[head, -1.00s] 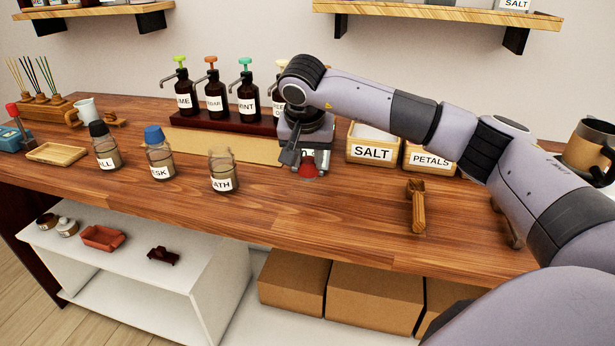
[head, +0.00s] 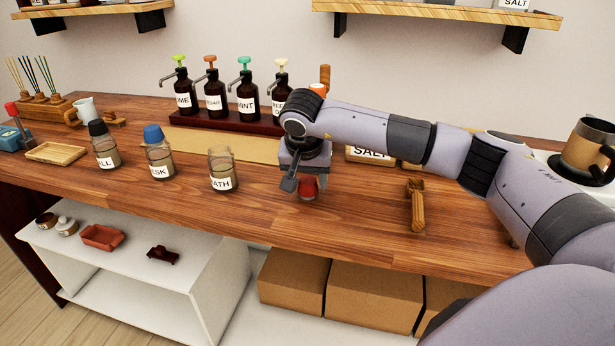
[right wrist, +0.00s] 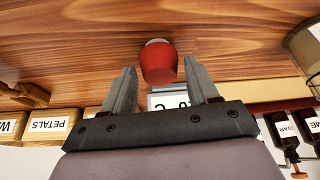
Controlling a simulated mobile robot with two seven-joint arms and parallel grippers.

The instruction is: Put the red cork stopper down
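The red cork stopper (head: 308,187) is at the counter top, in front of the salt box and right of the open-topped bottle (head: 222,172). In the right wrist view the stopper (right wrist: 158,64) shows as a red tapered plug with a pale end, just beyond my fingertips. My right gripper (right wrist: 160,82) is open, with a finger on each side and a visible gap to the stopper. In the head view my right gripper (head: 300,172) is right above the stopper and partly hides it. My left gripper is not in view.
A black-capped bottle (head: 103,148) and a blue-capped bottle (head: 159,155) stand to the left. Pump bottles (head: 214,98) stand on a dark rack behind. A wooden scoop (head: 416,206) lies to the right. The counter front (head: 260,215) is clear.

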